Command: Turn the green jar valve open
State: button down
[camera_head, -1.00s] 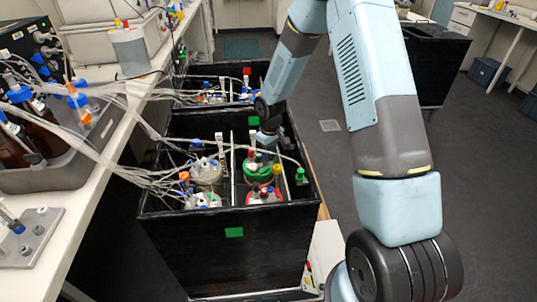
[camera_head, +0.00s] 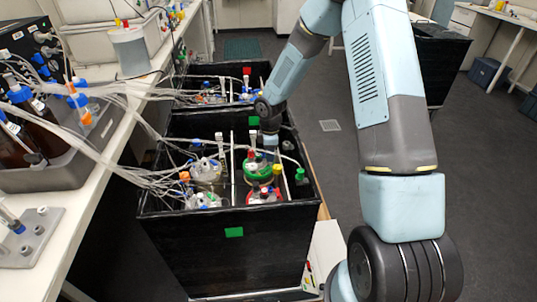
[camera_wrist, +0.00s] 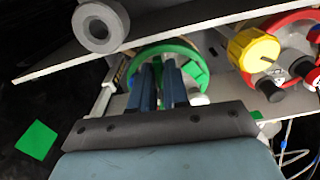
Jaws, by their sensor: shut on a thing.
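The green-ringed jar (camera_head: 256,171) stands in the black box, and its green lid ring also shows in the wrist view (camera_wrist: 197,62). My gripper (camera_head: 269,146) reaches down over this lid from behind. In the wrist view my two dark blue fingers (camera_wrist: 159,70) are close together over the ring, shut on the valve on the lid. The fingers hide most of the valve, so how far it is turned cannot be seen.
Clear-lidded jars (camera_head: 205,171) and tubes crowd the left half. The black box (camera_head: 200,240) has raised walls all round.

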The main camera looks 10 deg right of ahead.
jog(key=shift+n, duration=0.5)
jog(key=c, duration=1.4)
grip_release()
jog(key=shift+r, duration=0.1)
notch_tip(320, 180, up, 14)
jog(key=shift+f, duration=0.25)
